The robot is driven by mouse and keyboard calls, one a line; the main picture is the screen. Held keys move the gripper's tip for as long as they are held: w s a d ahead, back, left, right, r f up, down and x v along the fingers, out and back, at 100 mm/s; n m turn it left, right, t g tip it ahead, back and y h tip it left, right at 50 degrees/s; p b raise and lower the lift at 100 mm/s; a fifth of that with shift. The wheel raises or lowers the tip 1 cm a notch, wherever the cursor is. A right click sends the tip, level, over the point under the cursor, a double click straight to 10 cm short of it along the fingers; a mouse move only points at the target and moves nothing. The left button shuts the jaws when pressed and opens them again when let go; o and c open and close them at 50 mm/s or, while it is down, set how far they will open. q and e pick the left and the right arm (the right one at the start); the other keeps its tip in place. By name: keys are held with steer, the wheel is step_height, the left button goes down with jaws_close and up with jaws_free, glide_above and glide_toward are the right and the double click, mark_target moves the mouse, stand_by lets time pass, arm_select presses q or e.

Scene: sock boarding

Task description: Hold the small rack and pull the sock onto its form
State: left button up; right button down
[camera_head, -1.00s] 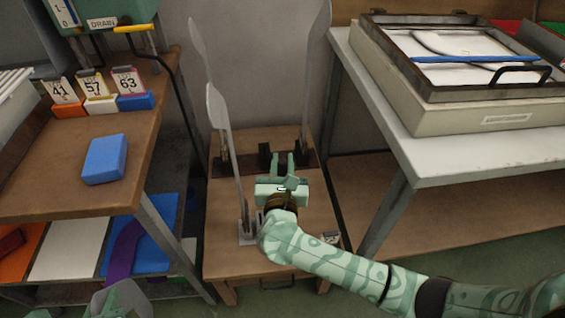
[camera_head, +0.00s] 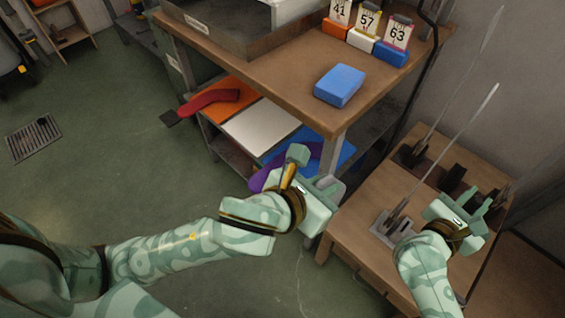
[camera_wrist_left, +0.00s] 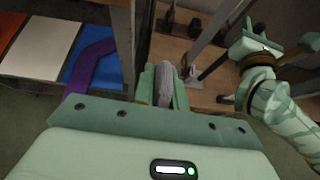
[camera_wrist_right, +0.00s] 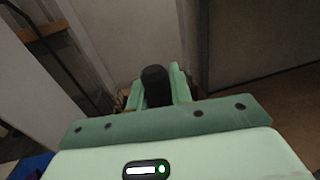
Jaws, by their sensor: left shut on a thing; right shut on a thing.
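My left gripper (camera_head: 318,178) is shut on a grey cloth-like thing (camera_wrist_left: 166,84), likely a sock, held off the left edge of the low wooden table. My right gripper (camera_head: 482,206) is shut on a dark upright block (camera_wrist_right: 155,84), seemingly a post of the small rack. The rack's dark base (camera_head: 428,170) lies along the back of the low table. A thin pale form (camera_head: 449,92) stands in the rack. Another tall form (camera_head: 441,150), bare and nearly edge-on, stands in a metal foot (camera_head: 386,228) left of my right gripper.
A workbench (camera_head: 280,75) carries a blue block (camera_head: 339,85) and numbered cards (camera_head: 367,22). Below are a red sock (camera_head: 210,101) on an orange mat, a white mat (camera_head: 262,127) and a purple sock (camera_head: 262,177) by a blue mat.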

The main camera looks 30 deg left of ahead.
arm_select(q)
steer(key=w+d+r+n+t+y, duration=0.1)
steer(key=w+d+r, duration=0.1)
steer(key=w+r, duration=0.5)
steer(key=w+d+r+t, duration=0.1)
steer(key=w+d+r, duration=0.15)
steer(key=r, duration=0.85)
steer(key=w+d+r+n+y, duration=0.15)
steer(key=w+r, duration=0.35)
steer(key=r, duration=0.5)
steer(key=s+d+r+h, duration=0.1)
steer(key=s+d+r, duration=0.1)
steer(key=r, duration=0.4)
steer(key=s+d+r+m+h, duration=0.1)
steer(key=s+d+r, duration=0.2)
steer(key=r, duration=0.3)
steer(key=s+d+r+m+t+h, duration=0.1)
steer(key=s+d+r, duration=0.2)
steer(key=r, duration=0.3)
steer(key=shift+s+d+r, duration=0.25)
steer(key=shift+d, duration=0.05)
